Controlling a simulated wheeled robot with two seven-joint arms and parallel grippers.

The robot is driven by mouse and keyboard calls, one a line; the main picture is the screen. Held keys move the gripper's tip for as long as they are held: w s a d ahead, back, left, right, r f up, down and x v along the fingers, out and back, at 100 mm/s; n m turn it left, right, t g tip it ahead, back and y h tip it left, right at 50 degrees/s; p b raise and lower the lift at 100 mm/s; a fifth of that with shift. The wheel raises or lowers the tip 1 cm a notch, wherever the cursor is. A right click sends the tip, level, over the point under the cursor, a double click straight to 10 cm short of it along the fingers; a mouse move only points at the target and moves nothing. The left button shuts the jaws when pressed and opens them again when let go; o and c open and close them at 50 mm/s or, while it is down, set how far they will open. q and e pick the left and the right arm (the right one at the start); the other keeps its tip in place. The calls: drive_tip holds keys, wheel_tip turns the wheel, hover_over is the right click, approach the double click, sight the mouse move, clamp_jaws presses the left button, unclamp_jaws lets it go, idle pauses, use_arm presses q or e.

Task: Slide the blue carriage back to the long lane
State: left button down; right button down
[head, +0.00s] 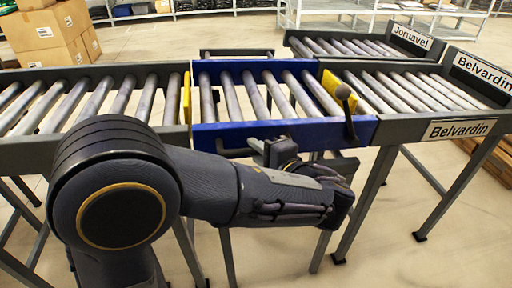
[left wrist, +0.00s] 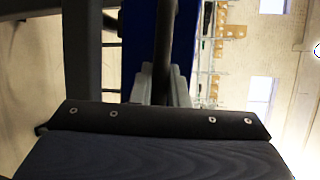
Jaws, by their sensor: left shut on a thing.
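The blue carriage (head: 283,134), with rollers between blue side walls, sits between the left roller conveyor (head: 88,138) and the front right lane labelled Belvardin (head: 405,131). Its walls look roughly in line with both. A dark handle with a round knob (head: 343,92) stands at its front right corner. In the left wrist view the grey fingers (left wrist: 153,85) are shut around the dark handle rod (left wrist: 166,45), with the blue wall (left wrist: 184,40) behind. My right gripper is out of view.
Yellow stop plates (head: 186,98) stand at the carriage's left end and right end (head: 331,91). A rear lane labelled Jomavel (head: 345,46) lies behind the Belvardin lane. Cardboard boxes (head: 46,32) are stacked at the back left.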

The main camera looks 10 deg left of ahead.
use_arm(q)
drive_tip(key=shift+s+d+f, duration=0.1)
drive_tip(key=shift+s+f, duration=0.05)
drive_tip(key=c, duration=1.4)
unclamp_jaws()
drive_tip(key=shift+s, duration=0.1)
drive_tip(key=p+v, duration=0.1)
drive_tip(key=v, duration=0.7)
